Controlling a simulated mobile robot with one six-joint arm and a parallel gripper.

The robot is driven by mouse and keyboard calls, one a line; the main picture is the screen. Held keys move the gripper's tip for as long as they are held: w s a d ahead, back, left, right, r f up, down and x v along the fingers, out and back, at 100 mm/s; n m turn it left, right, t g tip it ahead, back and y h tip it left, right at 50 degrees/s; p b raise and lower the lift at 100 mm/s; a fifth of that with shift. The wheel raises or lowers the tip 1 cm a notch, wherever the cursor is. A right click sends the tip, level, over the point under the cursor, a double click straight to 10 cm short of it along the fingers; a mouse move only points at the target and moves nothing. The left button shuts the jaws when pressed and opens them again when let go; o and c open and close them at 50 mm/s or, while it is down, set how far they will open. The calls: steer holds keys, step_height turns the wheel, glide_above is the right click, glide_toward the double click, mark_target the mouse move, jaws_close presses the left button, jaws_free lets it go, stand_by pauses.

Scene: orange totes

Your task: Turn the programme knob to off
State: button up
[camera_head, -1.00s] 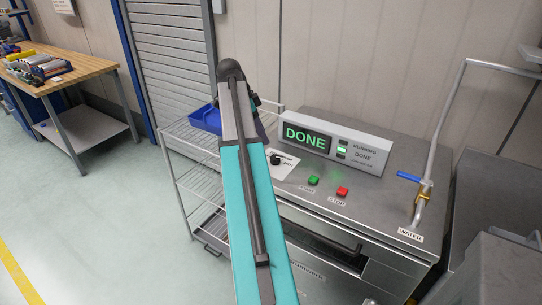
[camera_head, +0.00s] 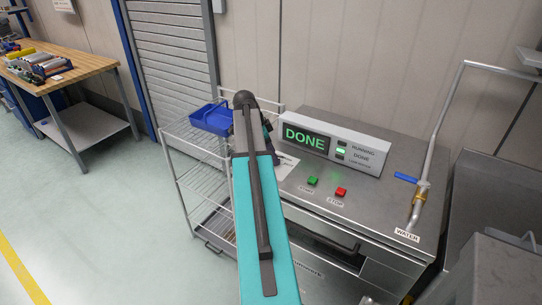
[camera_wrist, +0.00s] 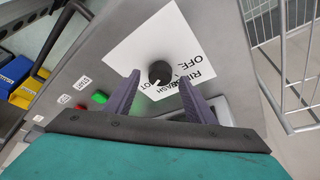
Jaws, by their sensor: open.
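The programme knob (camera_wrist: 160,73) is a round dark dial on a white label plate (camera_wrist: 178,38) with OFF, RINSE, WASH and HOT printed around it. A small pale mark shows at its lower edge on the HOT and WASH side; I cannot tell exactly which word it points to. My gripper (camera_wrist: 159,95) is open in the wrist view, with one finger on each side below the knob in the picture and nothing between them. Whether a finger touches the knob is unclear. In the head view my arm hides the knob, and only part of the plate (camera_head: 286,165) shows.
The display (camera_head: 305,138) reads DONE. A green button (camera_head: 312,180) and a red button (camera_head: 341,192) lie right of the plate on the steel top. A water pipe with a blue-handled valve (camera_head: 406,177) stands at right. A wire rack with a blue bin (camera_head: 211,118) stands left.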

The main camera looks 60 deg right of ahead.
steer(key=shift+s+d+f, duration=0.15)
steer(key=shift+s+f, duration=0.05)
steer(key=shift+f, duration=0.35)
